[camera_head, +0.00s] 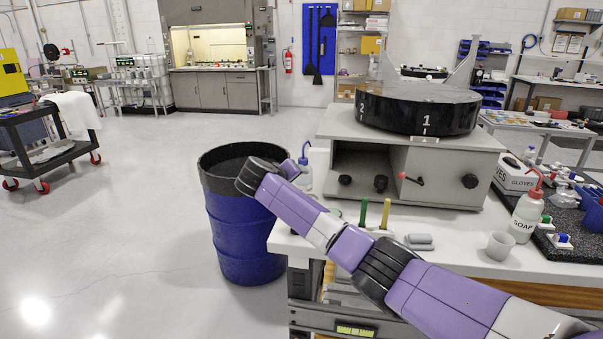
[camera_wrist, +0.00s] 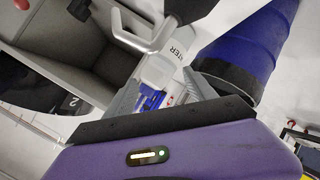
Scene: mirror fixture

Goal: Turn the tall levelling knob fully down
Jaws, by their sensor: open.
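My gripper (camera_wrist: 166,82) is open in the wrist view, its two grey fingers apart with nothing held between them. In the head view my arm hides it. Two tall slim posts, one green (camera_head: 363,212) and one yellow (camera_head: 385,214), stand on the bench front. I cannot tell which of these is the tall levelling knob. No knob shows clearly between the fingers.
A blue barrel (camera_head: 240,235) stands left of the bench; it also shows in the wrist view (camera_wrist: 250,45). A white bottle (camera_wrist: 181,58) shows beyond the fingers. A soap bottle (camera_head: 527,214) and white cup (camera_head: 499,246) stand at right.

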